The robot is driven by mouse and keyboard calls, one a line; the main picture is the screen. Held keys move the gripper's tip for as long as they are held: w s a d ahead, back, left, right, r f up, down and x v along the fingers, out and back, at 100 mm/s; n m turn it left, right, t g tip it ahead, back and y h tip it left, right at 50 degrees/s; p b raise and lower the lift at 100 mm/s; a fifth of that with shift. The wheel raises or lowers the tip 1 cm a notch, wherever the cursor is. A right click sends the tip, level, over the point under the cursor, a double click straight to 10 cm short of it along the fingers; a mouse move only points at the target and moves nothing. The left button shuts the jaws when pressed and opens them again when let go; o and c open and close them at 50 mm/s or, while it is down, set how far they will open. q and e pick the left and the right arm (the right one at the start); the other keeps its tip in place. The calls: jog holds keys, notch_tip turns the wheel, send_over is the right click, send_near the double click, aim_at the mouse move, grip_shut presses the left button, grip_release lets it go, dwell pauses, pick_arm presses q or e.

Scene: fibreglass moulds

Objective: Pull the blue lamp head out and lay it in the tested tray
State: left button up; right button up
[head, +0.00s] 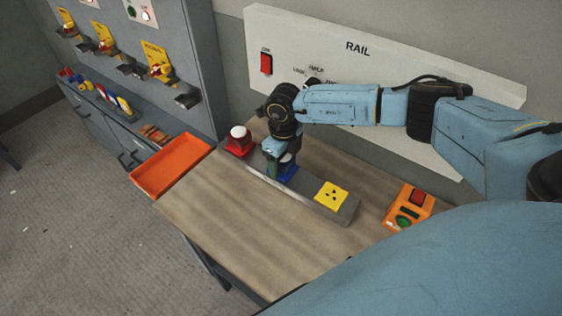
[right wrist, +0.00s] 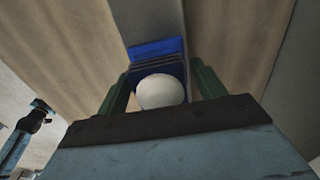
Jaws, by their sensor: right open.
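The blue lamp head (head: 288,168) sits on the grey rail block on the bench, partly hidden by my right gripper (head: 274,170). In the right wrist view its white dome (right wrist: 161,91) and blue body (right wrist: 157,48) show between the two green fingers. My right gripper (right wrist: 161,78) is open, with one finger on each side of the lamp head. I cannot tell whether the fingers touch it. An empty orange tray (head: 170,166) lies at the left end of the bench; no label on it is readable. My left gripper is not in view.
On the grey block, a red lamp head with a white dome (head: 239,140) stands left of the blue one and a yellow socket piece (head: 331,196) right of it. An orange switch box (head: 409,207) stands at the right. The bench front is clear. A white RAIL panel (head: 385,55) stands behind.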

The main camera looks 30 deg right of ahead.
dwell(0.4)
jog(key=c, duration=1.3)
jog(key=shift+r+p, duration=2.25)
jog(key=shift+r, duration=0.8)
